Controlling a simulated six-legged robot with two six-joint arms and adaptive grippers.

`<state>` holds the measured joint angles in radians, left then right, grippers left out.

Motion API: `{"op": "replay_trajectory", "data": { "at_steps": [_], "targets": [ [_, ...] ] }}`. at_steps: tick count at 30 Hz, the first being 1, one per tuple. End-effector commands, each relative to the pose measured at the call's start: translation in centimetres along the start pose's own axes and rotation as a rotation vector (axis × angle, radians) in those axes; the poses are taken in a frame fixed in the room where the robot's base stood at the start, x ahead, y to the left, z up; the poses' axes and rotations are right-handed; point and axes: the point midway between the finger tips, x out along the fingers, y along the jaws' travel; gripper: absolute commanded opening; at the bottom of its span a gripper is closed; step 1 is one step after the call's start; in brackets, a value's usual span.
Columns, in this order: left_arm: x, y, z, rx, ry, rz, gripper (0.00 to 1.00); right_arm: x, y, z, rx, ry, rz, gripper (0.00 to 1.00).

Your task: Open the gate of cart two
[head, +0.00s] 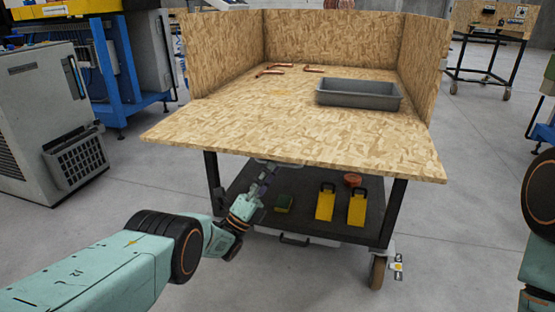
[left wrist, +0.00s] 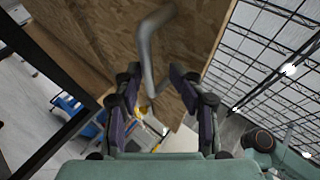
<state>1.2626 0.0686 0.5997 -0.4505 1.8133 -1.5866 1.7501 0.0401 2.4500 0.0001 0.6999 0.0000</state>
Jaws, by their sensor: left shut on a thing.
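The cart (head: 392,215) has a chipboard top with walls at the back, left and right. Its front panel, the gate (head: 290,145), lies about level with the top and juts out toward me past the legs. No wall stands at the front. My left gripper (head: 264,180) is under the panel's front edge. In the left wrist view my left gripper (left wrist: 148,92) is shut on a bent grey metal handle (left wrist: 146,52) at the chipboard panel (left wrist: 100,35). In the head view the panel's edge mostly hides the handle. My right gripper is out of view.
A grey tray (head: 358,95) and several copper tubes (head: 272,70) lie on the cart top. The black lower shelf holds two yellow items (head: 325,203) and a green-yellow block (head: 284,203). A grey machine (head: 45,120) stands left. The floor in front is clear.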

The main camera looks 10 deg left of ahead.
Motion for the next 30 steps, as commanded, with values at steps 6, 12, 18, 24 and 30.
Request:
{"op": "replay_trajectory", "data": {
  "at_steps": [6, 12, 18, 24, 30],
  "targets": [
    [-4.9, 0.1, 0.0, -0.001, 0.000, 0.004, 0.36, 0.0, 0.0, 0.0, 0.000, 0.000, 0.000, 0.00],
    [-7.3, 0.1, -0.1, -0.001, 0.001, 0.003, 0.36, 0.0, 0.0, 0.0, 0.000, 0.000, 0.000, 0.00],
    [-8.0, 0.1, -0.1, -0.001, 0.001, 0.002, 0.36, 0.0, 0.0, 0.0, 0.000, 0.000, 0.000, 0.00],
    [-8.0, 0.1, -0.1, -0.001, 0.001, 0.002, 0.36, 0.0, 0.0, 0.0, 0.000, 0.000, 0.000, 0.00],
    [-8.0, 0.1, -0.1, -0.005, -0.001, 0.007, 0.36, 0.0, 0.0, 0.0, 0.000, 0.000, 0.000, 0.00]
  ]
}}
